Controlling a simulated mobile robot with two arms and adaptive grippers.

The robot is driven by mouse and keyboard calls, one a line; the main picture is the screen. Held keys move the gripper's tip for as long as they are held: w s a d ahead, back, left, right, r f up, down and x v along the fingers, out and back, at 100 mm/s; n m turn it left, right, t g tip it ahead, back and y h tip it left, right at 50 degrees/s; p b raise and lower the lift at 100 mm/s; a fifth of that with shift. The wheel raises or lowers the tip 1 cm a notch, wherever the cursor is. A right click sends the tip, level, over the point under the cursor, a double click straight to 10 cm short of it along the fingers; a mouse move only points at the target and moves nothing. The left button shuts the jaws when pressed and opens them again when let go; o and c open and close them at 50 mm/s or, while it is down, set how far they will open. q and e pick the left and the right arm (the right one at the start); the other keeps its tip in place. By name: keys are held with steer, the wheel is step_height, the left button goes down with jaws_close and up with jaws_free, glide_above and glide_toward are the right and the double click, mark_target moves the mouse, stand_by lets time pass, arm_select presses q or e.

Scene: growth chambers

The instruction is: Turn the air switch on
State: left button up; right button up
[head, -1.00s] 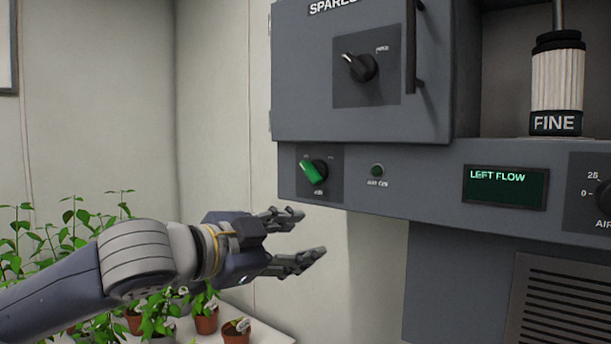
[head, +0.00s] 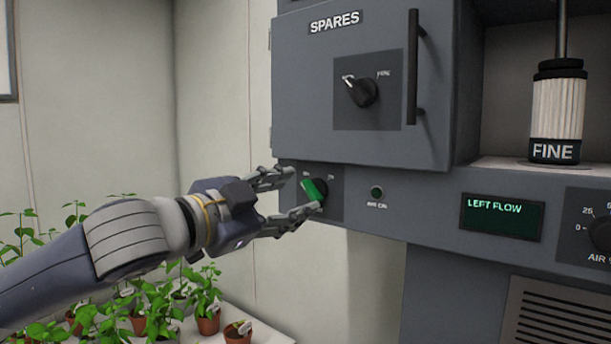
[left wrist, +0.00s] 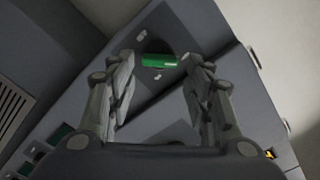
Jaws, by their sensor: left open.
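The air switch (head: 314,191) is a green rotary knob on a dark plate at the left end of the grey panel. Its handle slants up to the left in the head view. My left gripper (head: 304,190) is open, with its fingertips close to the knob, one above and one below it. In the left wrist view the green knob (left wrist: 159,61) lies between and just beyond the two open fingers (left wrist: 158,80). I cannot tell whether a finger touches it. The plate's small labels are partly hidden or too blurred to read. My right gripper is not in view.
A small dark green lamp (head: 377,192) sits right of the switch. Above is the SPARES door (head: 300,110) with a black knob (head: 361,91) and a vertical handle (head: 413,68). A LEFT FLOW display (head: 502,217) is farther right. Potted plants (head: 207,318) stand below my left arm.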

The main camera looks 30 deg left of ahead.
mark_target(308, 192)
arm_select(q)
steer(key=w+p, duration=0.2)
steer(key=w, duration=0.1)
steer(key=shift+d+r, duration=0.1)
steer(key=shift+r, duration=0.05)
steer(key=shift+w+d+p, duration=0.1)
steer(key=shift+w+p, duration=0.3)
steer(key=shift+w, duration=0.5)
steer(key=c, duration=0.8)
